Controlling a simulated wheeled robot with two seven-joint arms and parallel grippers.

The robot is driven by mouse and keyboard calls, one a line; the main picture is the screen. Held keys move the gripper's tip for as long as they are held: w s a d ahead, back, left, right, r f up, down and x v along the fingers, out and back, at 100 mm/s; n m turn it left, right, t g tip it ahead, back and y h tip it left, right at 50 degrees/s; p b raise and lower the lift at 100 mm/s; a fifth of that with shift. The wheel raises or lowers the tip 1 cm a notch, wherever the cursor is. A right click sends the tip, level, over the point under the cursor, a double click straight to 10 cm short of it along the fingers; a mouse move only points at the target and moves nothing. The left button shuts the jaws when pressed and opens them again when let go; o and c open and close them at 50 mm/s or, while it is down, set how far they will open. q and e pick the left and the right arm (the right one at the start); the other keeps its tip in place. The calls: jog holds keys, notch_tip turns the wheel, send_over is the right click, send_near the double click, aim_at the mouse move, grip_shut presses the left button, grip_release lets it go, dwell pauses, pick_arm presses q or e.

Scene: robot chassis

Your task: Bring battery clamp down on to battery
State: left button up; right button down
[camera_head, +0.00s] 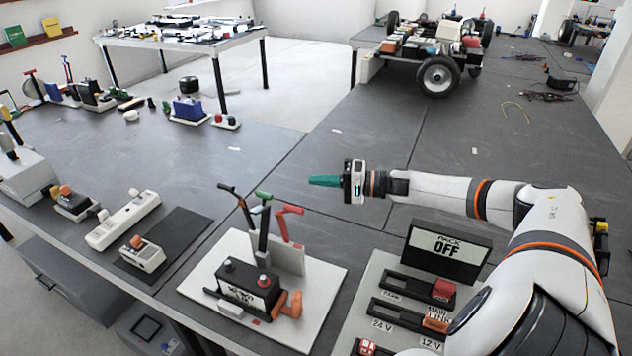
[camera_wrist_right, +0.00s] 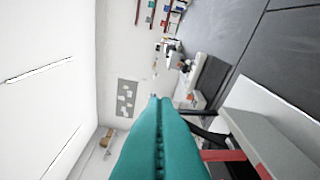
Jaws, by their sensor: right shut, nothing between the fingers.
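The black battery (camera_head: 246,287) with a white label and red and black terminals sits on a white plate (camera_head: 317,308) at the front middle. An orange handle (camera_head: 290,304) lies at the battery's right side. I cannot tell which of these parts is the clamp. My right gripper (camera_head: 325,181) has teal fingers, shut and empty, above and behind the levers, pointing left. Its fingers also show in the wrist view (camera_wrist_right: 158,140), beside a red bar (camera_wrist_right: 226,155). My left gripper is out of view.
A switch panel (camera_head: 440,250) reading "OFF" stands to the right of the battery plate. The grey table (camera_head: 150,165) behind is mostly clear. A wheeled chassis (camera_head: 438,76) stands far back.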

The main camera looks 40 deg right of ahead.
jog(key=w+a+f+p, duration=0.1)
jog(key=w+a+p, duration=0.3)
jog(key=a, duration=0.4)
jog(key=shift+w+a+f, duration=0.15)
jog(key=shift+w+a, duration=0.15)
jog(key=shift+w, duration=0.3)
